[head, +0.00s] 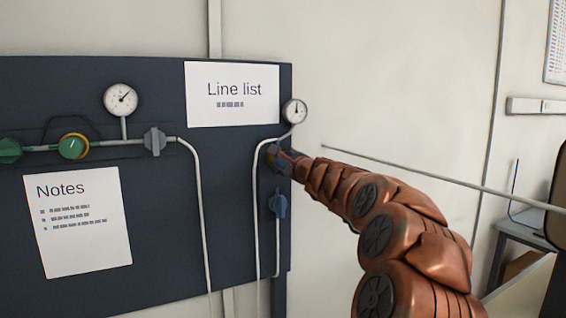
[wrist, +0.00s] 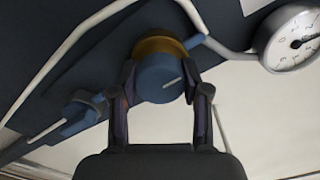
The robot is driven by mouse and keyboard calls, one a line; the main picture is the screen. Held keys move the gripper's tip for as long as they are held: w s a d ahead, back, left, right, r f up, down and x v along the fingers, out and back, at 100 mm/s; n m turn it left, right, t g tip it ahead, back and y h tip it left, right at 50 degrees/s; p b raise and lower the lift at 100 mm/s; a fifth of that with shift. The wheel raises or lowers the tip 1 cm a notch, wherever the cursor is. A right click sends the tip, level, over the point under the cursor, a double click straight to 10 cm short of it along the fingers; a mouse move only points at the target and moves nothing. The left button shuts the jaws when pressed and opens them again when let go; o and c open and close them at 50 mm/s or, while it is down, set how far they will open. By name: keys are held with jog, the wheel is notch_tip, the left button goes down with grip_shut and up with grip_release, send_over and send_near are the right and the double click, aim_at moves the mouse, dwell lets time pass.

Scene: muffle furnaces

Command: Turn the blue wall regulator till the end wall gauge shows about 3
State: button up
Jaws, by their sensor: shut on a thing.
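The blue regulator knob (wrist: 160,80) with a brass collar (wrist: 158,45) sits on the dark wall panel, upper middle of the wrist view. A pale mark line shows on its face. My gripper (wrist: 161,88) is shut on the knob, one finger on each side. In the head view my gripper (head: 288,161) mostly hides the regulator. The round white gauge (head: 295,111) is just above it; its needle points roughly up, and its numbers are too small to read. The gauge (wrist: 292,38) is partly cut off at the wrist view's right edge.
A blue lever valve (head: 278,205) is close below the regulator; it also shows in the wrist view (wrist: 82,112). Pipes run around both. Another gauge (head: 120,99), a green knob (head: 72,147) and a grey valve (head: 154,141) are left. Bare wall lies right.

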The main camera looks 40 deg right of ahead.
jog(key=o, duration=1.2)
jog(key=shift+c, duration=0.2)
jog(key=shift+s, duration=0.1)
jog(key=v, duration=1.2)
